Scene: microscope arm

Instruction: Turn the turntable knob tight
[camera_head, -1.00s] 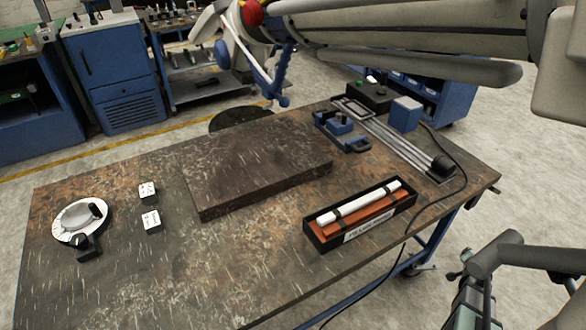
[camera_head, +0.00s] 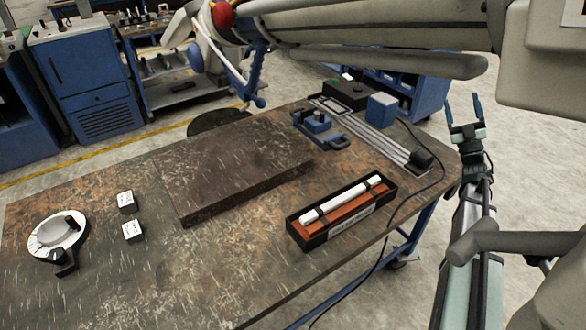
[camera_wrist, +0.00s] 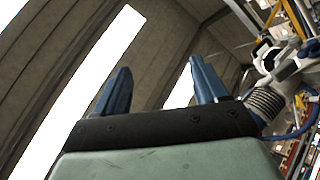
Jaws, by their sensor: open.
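A round white dial (camera_head: 58,237) with marks around its rim lies at the far left of the table in the head view. A grey raised part sits on top of it, with a small dark knob-like piece (camera_head: 72,222) on its right side. A black block (camera_head: 64,264) with a dark round top juts from its near edge. Which of these is the turntable knob, I cannot tell for certain. My gripper (camera_head: 462,110) is raised beyond the table's right end, far from the dial. Its blue fingers are apart and empty in the wrist view (camera_wrist: 160,72).
A thick dark slab (camera_head: 235,165) takes up the table's middle. Two white marked cubes stand beside the dial. A black tray (camera_head: 318,238) with a white bar, a blue fixture (camera_head: 318,125) and a railed device (camera_head: 375,140) with a cable lie to the right. A large pale arm spans the top.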

